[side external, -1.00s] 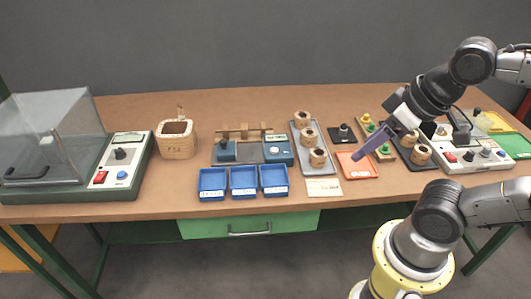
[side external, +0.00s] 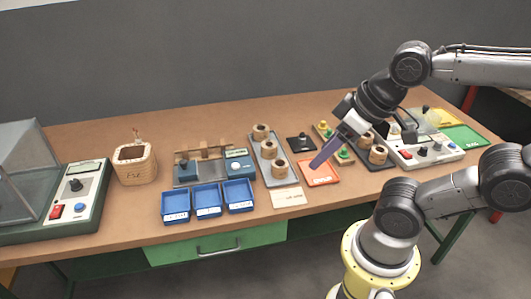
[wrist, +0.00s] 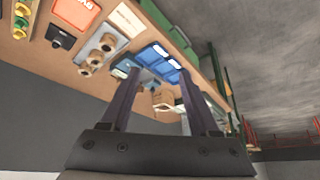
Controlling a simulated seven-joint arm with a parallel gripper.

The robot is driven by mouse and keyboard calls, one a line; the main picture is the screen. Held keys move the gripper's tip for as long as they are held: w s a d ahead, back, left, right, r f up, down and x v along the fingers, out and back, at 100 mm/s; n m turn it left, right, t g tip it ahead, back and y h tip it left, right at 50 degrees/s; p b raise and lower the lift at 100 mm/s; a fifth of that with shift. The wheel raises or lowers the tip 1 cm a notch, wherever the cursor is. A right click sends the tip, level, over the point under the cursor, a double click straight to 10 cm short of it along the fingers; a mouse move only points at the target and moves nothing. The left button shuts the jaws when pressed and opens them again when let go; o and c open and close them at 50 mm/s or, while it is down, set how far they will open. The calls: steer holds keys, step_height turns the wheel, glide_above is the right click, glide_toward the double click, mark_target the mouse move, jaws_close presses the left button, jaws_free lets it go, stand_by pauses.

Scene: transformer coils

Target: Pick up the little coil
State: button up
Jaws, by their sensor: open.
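Several ring-shaped wooden coils are in view, and I cannot tell for sure which is the little one. Three stand in a row on a grey tray: the back coil (side external: 260,131), the middle coil (side external: 269,149) and the front coil (side external: 280,169). At least two more, including a front coil (side external: 378,155), stand on a dark tray to the right, partly behind my arm. My gripper (side external: 317,165) is open and empty. In the side view its long purple fingers point down-left over the orange tray, right of the grey tray. Its two spread fingers (wrist: 158,72) show in the wrist view.
The orange tray (side external: 320,177) lies under the fingers. Blue bins (side external: 207,211), a winding fixture (side external: 186,171) and a wooden box (side external: 135,174) are to the left. A black block (side external: 300,144) stands behind the orange tray. A control box (side external: 425,154) is on the right.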

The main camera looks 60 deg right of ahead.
stand_by(0.5)
steer(key=o, duration=0.6)
